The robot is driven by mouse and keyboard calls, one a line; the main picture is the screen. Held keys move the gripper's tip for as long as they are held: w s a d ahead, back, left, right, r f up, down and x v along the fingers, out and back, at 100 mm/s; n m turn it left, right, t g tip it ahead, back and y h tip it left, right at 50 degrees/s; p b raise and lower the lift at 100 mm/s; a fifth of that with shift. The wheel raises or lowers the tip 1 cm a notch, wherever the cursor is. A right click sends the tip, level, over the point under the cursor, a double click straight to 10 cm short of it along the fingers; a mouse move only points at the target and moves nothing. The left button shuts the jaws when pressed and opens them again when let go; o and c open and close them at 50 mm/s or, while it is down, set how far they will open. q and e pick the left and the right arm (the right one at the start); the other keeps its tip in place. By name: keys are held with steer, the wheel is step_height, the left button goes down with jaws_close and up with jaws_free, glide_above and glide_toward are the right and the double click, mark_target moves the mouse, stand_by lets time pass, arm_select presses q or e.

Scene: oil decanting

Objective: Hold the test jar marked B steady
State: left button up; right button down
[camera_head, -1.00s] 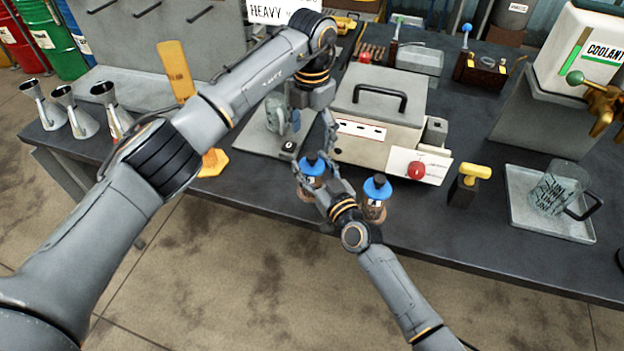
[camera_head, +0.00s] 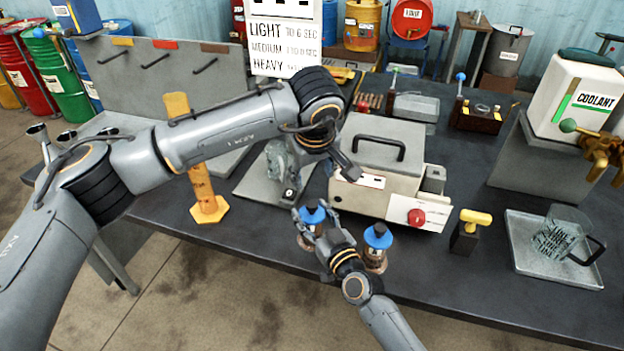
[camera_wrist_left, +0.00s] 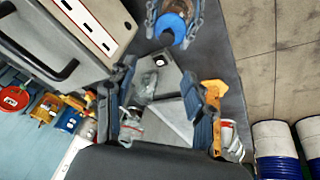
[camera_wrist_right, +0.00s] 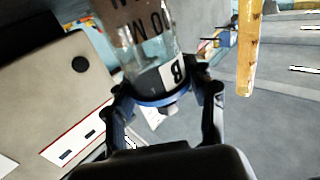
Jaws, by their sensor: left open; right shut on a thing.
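The test jar marked B (camera_wrist_right: 150,40) is a clear jar with a blue band and brown contents. Its B label faces my right wrist camera. In the head view the jar (camera_head: 313,213) shows a blue cap near the table's front edge. My right gripper (camera_head: 318,225) is shut on it, a finger at each side of the blue part. I cannot tell whether its base touches the table. My left gripper (camera_head: 345,168) is open and empty, above and behind the jar. The left wrist view shows the jar's blue cap (camera_wrist_left: 172,27) beyond the open fingers.
A second blue-capped jar (camera_head: 377,242) stands close right of my right gripper. A grey box (camera_head: 375,150) with a red knob (camera_head: 416,217) stands behind. A glass vessel (camera_head: 280,162) is left of it. A yellow-handled block (camera_head: 467,232) and tray (camera_head: 530,265) are right.

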mark_target(312, 204)
arm_select(q)
steer(key=w+f+m, duration=0.1)
steer(key=f, duration=0.2)
steer(key=f+m, duration=0.2)
steer(key=f, duration=0.2)
steer(key=w+f+m, duration=0.1)
steer(key=f, duration=0.3)
steer(key=shift+w+a+f+m, duration=0.15)
steer(key=shift+w+f+m, duration=0.05)
steer(key=shift+w+m, duration=0.2)
steer(key=shift+c, duration=0.2)
jaws_close()
steer(key=shift+r, duration=0.2)
